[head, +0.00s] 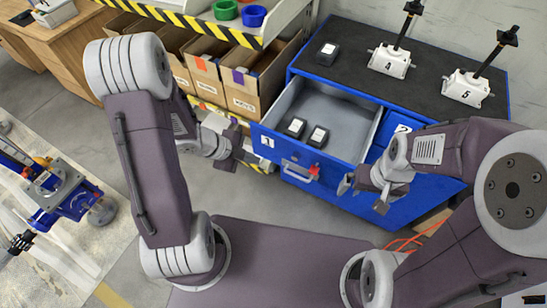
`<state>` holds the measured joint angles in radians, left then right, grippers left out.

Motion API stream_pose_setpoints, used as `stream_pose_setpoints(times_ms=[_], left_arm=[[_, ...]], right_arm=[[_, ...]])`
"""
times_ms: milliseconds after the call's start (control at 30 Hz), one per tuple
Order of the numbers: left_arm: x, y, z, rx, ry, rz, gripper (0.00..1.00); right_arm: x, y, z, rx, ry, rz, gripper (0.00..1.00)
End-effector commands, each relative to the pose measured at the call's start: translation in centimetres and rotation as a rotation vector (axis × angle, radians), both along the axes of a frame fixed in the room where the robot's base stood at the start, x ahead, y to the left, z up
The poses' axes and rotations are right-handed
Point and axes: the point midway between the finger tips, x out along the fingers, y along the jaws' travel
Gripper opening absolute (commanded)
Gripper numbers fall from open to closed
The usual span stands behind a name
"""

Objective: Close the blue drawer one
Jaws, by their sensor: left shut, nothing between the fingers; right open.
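The blue drawer one (269,146) is pulled out from the blue cabinet (416,196), marked with a white 1 on its front. A light metal handle (299,171) is on the drawer front, with a small red part beside it. Two small dark blocks with white labels lie inside near the front. My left gripper (240,150) is shut and empty, close to the left end of the drawer front; I cannot tell if it touches. My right gripper (363,195) is open, right of the handle and in front of the cabinet.
Drawer two (402,129) is beside drawer one, partly behind my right arm. Jacks marked 4 (391,62) and 5 (467,88) and a dark block (327,54) stand on the cabinet top. Cardboard boxes (244,80) fill a shelf at left.

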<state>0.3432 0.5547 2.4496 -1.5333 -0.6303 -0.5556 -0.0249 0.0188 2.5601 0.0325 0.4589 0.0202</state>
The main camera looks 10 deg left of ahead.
Motion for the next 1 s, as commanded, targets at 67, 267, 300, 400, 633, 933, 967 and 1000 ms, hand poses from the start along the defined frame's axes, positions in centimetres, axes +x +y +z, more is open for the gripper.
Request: stream_pose_setpoints(times_ms=[67, 267, 300, 400, 633, 933, 967, 1000], left_arm=[[0.0, 0.4, 0.0, -0.001, 0.002, 0.016, 0.00], [0.4, -0.2, -1.2, 0.000, 0.003, 0.013, 0.00], [0.6, -0.6, -1.8, 0.000, 0.003, 0.013, 0.00], [1.3, -1.6, -3.6, 0.000, 0.005, 0.012, 0.00], [3.0, -4.2, -7.4, 0.001, 0.004, 0.014, 0.00], [6.6, -5.7, -7.7, 0.003, 0.000, 0.015, 0.00], [6.8, -5.8, -7.8, 0.002, 0.000, 0.016, 0.00], [7.0, -5.8, -7.8, 0.002, 0.001, 0.017, 0.00]], right_arm=[[0.0, 0.0, 0.1, 0.000, 0.000, 0.000, 1.00], [0.0, 0.0, -0.7, 0.000, 0.000, 0.000, 1.00], [0.0, 0.0, -1.0, 0.000, 0.000, 0.000, 1.00], [0.0, 0.0, -1.7, 0.000, 0.000, 0.000, 1.00], [0.0, 0.0, -2.8, 0.000, 0.000, 0.000, 1.00], [0.0, 0.0, -1.0, 0.000, 0.000, 0.000, 1.00], [0.0, 0.0, -1.0, 0.000, 0.000, 0.000, 1.00], [0.0, 0.0, -0.9, 0.000, 0.000, 0.000, 1.00]])
